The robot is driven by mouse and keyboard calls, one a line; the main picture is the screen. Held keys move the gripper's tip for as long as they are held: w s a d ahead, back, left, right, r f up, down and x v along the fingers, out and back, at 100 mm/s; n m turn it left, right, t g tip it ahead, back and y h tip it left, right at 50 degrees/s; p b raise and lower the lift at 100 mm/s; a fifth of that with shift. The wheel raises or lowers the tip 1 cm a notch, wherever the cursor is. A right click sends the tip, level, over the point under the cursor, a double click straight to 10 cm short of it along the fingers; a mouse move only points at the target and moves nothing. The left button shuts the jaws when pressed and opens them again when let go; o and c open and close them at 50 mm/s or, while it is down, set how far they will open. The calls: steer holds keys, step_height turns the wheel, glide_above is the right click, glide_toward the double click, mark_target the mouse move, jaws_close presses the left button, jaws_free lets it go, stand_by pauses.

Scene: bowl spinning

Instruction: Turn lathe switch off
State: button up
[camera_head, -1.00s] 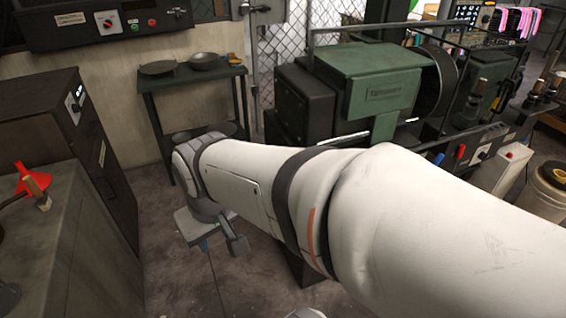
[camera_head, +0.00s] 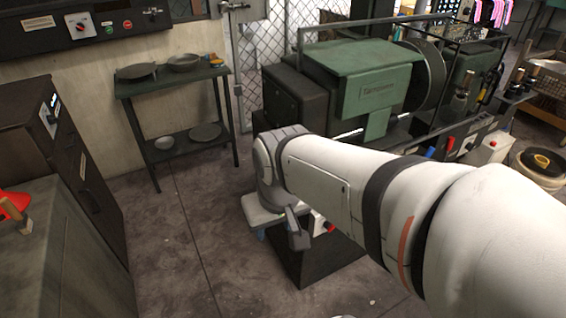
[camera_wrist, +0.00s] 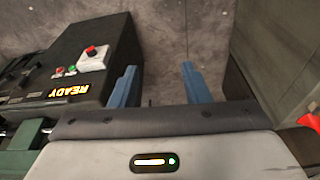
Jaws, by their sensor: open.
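The lathe (camera_head: 365,85) has a green housing and a dark base in the head view. In the wrist view, its dark top carries a white switch box with a red knob (camera_wrist: 94,57), beside a small red and a small green button. In the head view, part of a red and white control shows just right of my wrist, mostly hidden by my arm. My gripper (camera_wrist: 160,82) has two blue fingers, spread apart with nothing between them. It is to the right of the switch box in the wrist view, not touching it.
A dark shelf table (camera_head: 180,85) with bowls and plates stands by the wall. A cabinet (camera_head: 70,160) and a grey bench (camera_head: 60,260) are at left. Free concrete floor (camera_head: 180,230) lies between them and the lathe. A red object (camera_wrist: 309,122) shows at the wrist view's right edge.

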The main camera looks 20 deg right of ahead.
steer(key=shift+o, duration=0.6)
steer(key=shift+w+f, duration=0.1)
steer(key=shift+f, duration=0.35)
steer(key=shift+o, duration=1)
steer(key=w+f+m+g+y+b, duration=0.3)
steer(key=f+m+y, duration=0.3)
steer(key=f, duration=0.4)
steer(key=shift+w+d+m+g+y+b, duration=0.3)
steer(key=shift+w+m+b, duration=0.35)
steer(key=shift+w, duration=0.15)
steer(key=w+d+f+m+t+y+b, duration=0.25)
steer(key=w+d+f+m+t, duration=0.25)
steer(key=d+f+m+t, duration=0.35)
steer(key=w+d+f+m+t+y+b, duration=0.1)
steer(key=w+d+f+m+t+b, duration=0.4)
steer(key=d+f+m, duration=0.55)
steer(key=s+d+f+m+t+h, duration=0.3)
steer(key=d+f+m+t+h, duration=0.3)
steer(key=d+f, duration=0.6)
steer(key=w+h, duration=0.1)
steer(key=w, duration=0.6)
steer(key=shift+w+a+g+b, duration=0.25)
steer(key=shift+a+g+b, duration=0.1)
steer(key=shift+a, duration=0.05)
steer(key=shift+f+h, duration=0.1)
steer(key=shift+h, duration=0.15)
steer(key=c, duration=1)
